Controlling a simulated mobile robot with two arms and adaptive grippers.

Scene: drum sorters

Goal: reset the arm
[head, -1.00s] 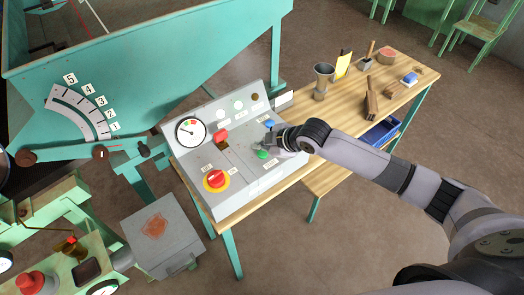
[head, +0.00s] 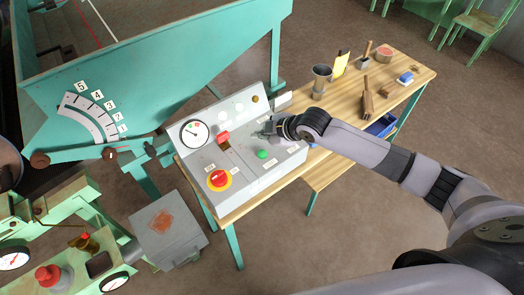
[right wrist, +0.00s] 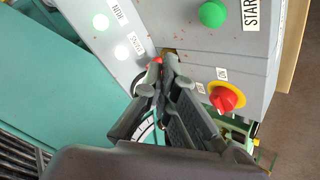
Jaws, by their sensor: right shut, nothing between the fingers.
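The grey control panel (head: 245,185) stands on the wooden bench. Its green button (head: 262,154) is uncovered in the head view and also shows in the right wrist view (right wrist: 212,14), beside a START label. My right gripper (head: 266,132) is shut and empty, over the panel's upper right part, beyond the green button. In the right wrist view its closed fingertips (right wrist: 163,62) point toward the panel, apart from the green button and the red knob (right wrist: 226,99). I cannot tell whether they touch the panel. My left gripper is not in view.
The panel also has a gauge (head: 194,133), a red lever (head: 223,137) and pale lamps (right wrist: 100,22). A large teal machine (head: 180,70) stands behind the panel.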

